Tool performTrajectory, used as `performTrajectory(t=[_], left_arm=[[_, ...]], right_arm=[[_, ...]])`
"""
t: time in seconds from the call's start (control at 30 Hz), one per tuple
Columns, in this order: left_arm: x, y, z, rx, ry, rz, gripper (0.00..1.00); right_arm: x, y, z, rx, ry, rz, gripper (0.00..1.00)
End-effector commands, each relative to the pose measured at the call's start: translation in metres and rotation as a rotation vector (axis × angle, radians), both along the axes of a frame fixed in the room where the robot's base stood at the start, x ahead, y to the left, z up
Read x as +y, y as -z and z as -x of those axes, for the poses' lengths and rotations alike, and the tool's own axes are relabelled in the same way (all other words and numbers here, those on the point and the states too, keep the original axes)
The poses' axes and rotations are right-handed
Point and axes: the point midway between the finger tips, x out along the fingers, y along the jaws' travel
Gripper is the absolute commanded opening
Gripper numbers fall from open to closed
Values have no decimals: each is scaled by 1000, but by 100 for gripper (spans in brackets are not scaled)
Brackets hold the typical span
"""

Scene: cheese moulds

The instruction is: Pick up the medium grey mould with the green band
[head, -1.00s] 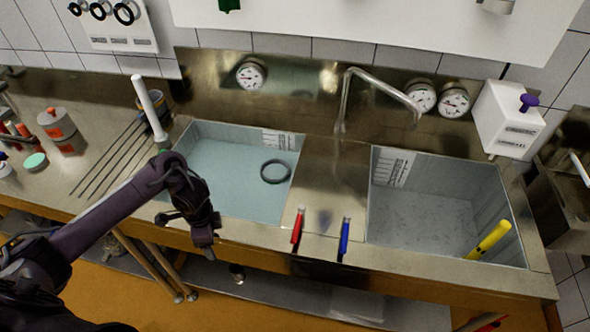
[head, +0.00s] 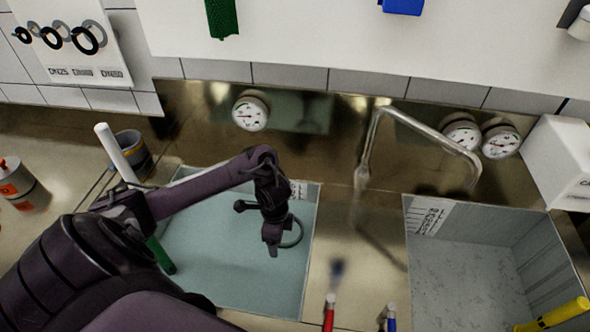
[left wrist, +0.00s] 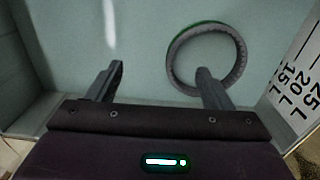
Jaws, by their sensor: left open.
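The grey ring-shaped mould (head: 298,236) lies in the left basin, partly hidden behind my left gripper (head: 257,228) in the head view. In the left wrist view the mould (left wrist: 241,62) shows a green band along its far upper edge. My left gripper (left wrist: 160,70) is open and empty above the basin. In the left wrist view its right finger overlaps the mould's near rim, and its left finger is clear to the left of the mould. Whether the finger touches the mould cannot be told. My right gripper is not in view.
The left basin (head: 220,285) has pale walls and a litre scale on its wall. A curved tap (head: 372,140) stands between it and the right basin (head: 460,275). A white rod (head: 115,152) leans at the left basin's left side. Red (head: 329,312) and blue (head: 389,318) handles stand in front.

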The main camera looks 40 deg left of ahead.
Motion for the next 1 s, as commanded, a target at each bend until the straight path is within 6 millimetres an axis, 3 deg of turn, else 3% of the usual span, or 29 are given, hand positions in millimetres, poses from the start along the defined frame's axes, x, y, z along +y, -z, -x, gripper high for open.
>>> performTrajectory(t=[0.13,0.47,0.63,0.8,0.9,1.0], left_arm=[[-1,13,1,4,0,2,74],[-3,54,-1,5,-2,2,74],[-3,75,-1,2,0,0,74],[-3,78,-2,0,1,0,74],[-3,78,-2,0,1,0,74],[-3,78,-2,0,1,0,61]], right_arm=[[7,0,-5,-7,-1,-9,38],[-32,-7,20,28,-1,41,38],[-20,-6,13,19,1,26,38],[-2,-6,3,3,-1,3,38],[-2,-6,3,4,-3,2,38],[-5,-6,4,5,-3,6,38]])
